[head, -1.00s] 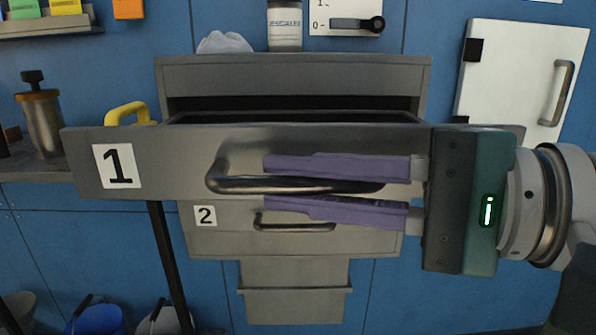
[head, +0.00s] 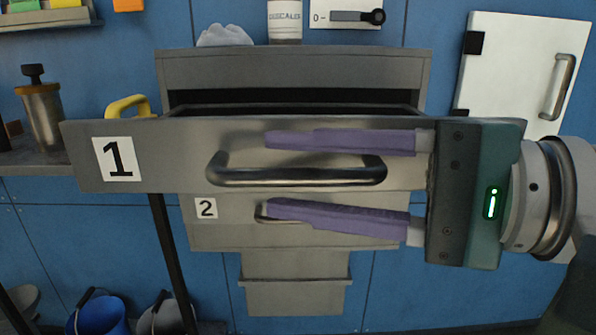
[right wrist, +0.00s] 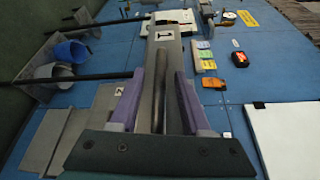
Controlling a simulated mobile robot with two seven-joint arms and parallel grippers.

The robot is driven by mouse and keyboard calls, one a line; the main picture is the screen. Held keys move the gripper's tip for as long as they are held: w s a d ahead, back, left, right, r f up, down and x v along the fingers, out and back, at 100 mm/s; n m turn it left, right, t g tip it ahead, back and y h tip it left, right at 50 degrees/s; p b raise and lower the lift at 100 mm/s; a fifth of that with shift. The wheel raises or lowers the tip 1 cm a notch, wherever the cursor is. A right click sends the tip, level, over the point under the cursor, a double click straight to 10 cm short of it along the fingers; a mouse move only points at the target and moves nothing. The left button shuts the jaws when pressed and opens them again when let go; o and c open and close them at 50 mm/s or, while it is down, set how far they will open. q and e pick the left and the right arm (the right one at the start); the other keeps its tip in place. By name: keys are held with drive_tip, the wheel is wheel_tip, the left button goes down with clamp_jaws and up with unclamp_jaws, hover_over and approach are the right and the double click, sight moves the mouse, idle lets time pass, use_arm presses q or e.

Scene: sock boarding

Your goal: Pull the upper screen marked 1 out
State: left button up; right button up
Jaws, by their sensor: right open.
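The upper screen marked 1 (head: 180,150) is a grey drawer-like front standing out from its grey housing (head: 290,72), with a dark gap behind its top edge. Its dark bar handle (head: 295,175) runs level across the front. My right gripper (head: 268,172) is open, with one purple finger above the handle and one below it, touching neither as far as I can tell. The right wrist view shows the handle (right wrist: 159,90) between the two purple fingers. A lower screen marked 2 (head: 225,236) sits below, pushed in; the lower finger partly covers its handle. My left gripper is not in view.
A white cabinet door (head: 515,75) with a handle is at the right. A brass canister (head: 42,115) and yellow handle (head: 127,105) are left. Buckets (head: 98,312) stand below left.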

drive_tip(key=v, duration=0.9)
drive_tip(key=shift+s+d, duration=0.15)
drive_tip(key=shift+d, duration=0.25)
